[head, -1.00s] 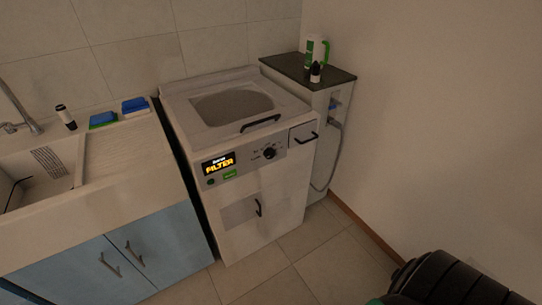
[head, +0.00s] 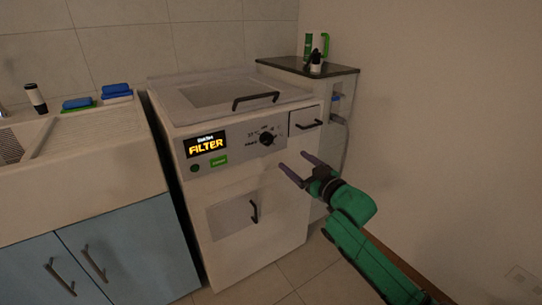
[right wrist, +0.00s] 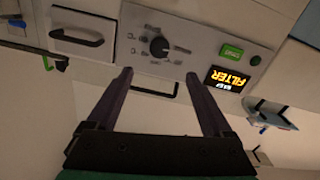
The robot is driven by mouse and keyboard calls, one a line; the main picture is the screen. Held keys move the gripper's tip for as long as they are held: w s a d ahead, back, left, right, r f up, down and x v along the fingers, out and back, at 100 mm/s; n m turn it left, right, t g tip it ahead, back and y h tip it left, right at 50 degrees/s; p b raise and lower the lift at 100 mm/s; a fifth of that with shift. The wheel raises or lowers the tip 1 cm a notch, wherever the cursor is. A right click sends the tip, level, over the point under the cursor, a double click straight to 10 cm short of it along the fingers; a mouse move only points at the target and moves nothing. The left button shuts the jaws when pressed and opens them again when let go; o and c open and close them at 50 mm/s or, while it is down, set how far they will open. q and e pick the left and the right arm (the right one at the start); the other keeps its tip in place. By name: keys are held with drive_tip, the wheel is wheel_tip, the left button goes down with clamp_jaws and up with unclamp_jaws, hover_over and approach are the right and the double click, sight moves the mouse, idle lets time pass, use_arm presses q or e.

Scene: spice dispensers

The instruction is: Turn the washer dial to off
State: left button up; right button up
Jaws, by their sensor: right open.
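The white washer (head: 240,235) stands in the middle of the head view, with a control panel across its upper front. The round black dial (head: 267,139) is on the right part of that panel, with printed marks around it. The dial (right wrist: 159,47) also shows in the right wrist view, beyond the fingertips and between their lines. My right gripper (head: 294,168) is open and empty, just in front of the washer, below and right of the dial and apart from it. Its two fingers show in the wrist view (right wrist: 158,78). My left gripper is not in view.
A lit display reading FILTER (head: 206,145) and a green button (head: 219,161) are left of the dial. A drawer with a black handle (head: 310,124) is right of it. A dark-topped side cabinet (head: 308,66) holds bottles. A sink counter (head: 85,165) stands left.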

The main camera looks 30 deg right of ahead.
sight(268, 141)
drive_tip(key=w+b, duration=0.1)
drive_tip(key=w, duration=1.3)
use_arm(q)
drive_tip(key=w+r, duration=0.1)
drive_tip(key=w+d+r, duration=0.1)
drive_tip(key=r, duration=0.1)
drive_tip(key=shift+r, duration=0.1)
use_arm(e)
clamp_jaws()
